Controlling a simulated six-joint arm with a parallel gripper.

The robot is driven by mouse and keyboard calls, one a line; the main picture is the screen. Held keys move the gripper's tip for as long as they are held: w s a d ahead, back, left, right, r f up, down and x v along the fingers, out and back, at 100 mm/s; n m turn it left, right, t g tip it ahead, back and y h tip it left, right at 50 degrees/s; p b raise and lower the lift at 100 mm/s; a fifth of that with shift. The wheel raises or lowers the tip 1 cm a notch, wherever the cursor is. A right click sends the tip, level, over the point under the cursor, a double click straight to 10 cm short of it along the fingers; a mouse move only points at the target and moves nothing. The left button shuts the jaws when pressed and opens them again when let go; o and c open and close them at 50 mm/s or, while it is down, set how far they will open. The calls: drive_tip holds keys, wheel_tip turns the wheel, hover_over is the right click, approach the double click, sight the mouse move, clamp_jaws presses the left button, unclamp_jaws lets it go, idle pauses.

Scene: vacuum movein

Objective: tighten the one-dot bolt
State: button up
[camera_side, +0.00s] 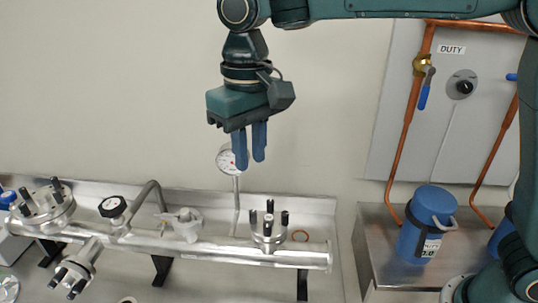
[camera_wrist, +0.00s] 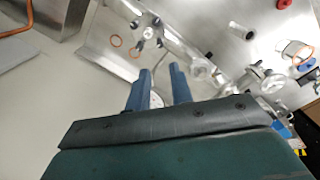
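My gripper (camera_side: 250,163) hangs in the air above the pipe, fingers pointing down, above and slightly left of the right flange (camera_side: 267,238). Its two blue fingers are apart with nothing between them, as the wrist view also shows (camera_wrist: 160,69). Several dark bolts (camera_side: 269,206) stand upright on the right flange; this flange also shows in the wrist view (camera_wrist: 148,30). Other dark bolts stand on the left flange (camera_side: 46,211) and on the angled lower flange (camera_side: 75,276). The dot marks are too small to make out, so I cannot tell which is the one-dot bolt.
A dial gauge (camera_side: 230,160) on a thin stem rises behind the pipe (camera_side: 215,250), close to my fingers. A black-knobbed valve (camera_side: 112,207) is to the left. A blue canister (camera_side: 428,222) stands on the right bench. A copper ring (camera_side: 300,236) lies beside the right flange.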

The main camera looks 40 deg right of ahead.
sight(253, 211)
drive_tip(key=shift+r, duration=1.25)
drive_tip(key=shift+o, duration=1.4)
drive_tip(key=n, duration=1.2)
drive_tip(key=shift+f, duration=0.2)
drive_tip(key=shift+f, duration=0.1)
wheel_tip(253, 211, down, 14)
drive_tip(key=shift+r, duration=0.2)
